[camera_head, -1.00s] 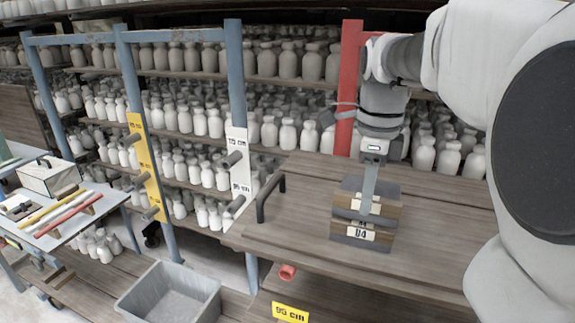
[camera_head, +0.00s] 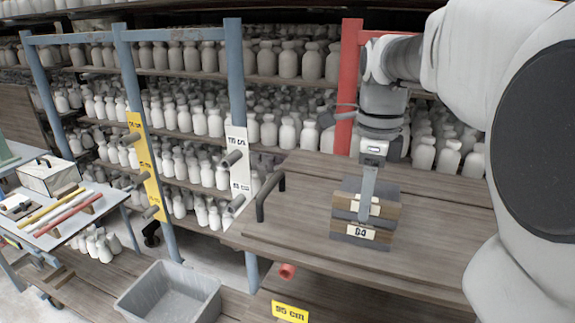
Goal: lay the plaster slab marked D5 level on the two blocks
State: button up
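A stack of dark grey slabs (camera_head: 347,237) and brown wood-like layers (camera_head: 386,222) stands on the plank-topped bench. The bottom slab carries a white label that looks like D4. A second white label higher on the stack is too small and too covered to read, so I cannot tell which slab is D5. My gripper (camera_head: 367,205) points straight down at the stack. A grey finger overlaps its upper front and part of the upper label. The finger is seen edge-on; its opening and any grip are hidden. I cannot make out two separate blocks with certainty.
The bench top (camera_head: 430,240) is clear around the stack. A dark handle (camera_head: 262,197) stands up at its left edge. Blue posts and a red post (camera_head: 350,90) front shelves of white bottles. A grey bin (camera_head: 170,292) sits low at left; a tool table (camera_head: 95,212) stands beyond.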

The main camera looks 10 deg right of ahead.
notch_tip(320, 180, up, 17)
jog(key=p, duration=0.2)
jog(key=s+a+f+n+t+b, duration=0.1)
jog(key=s+a+f+n, duration=0.4)
jog(key=f+n, duration=0.6)
jog(key=s+a+f+n+t+b, duration=0.2)
jog(key=s+a+f+n+t, duration=0.2)
jog(key=s+f+n, duration=0.3)
notch_tip(320, 180, down, 5)
jog(key=a+n, duration=0.1)
jog(key=n, duration=0.5)
jog(key=shift+s+a+r+n+t, duration=0.15)
jog(key=shift+a+n+t, duration=0.15)
jog(key=shift+n, duration=0.1)
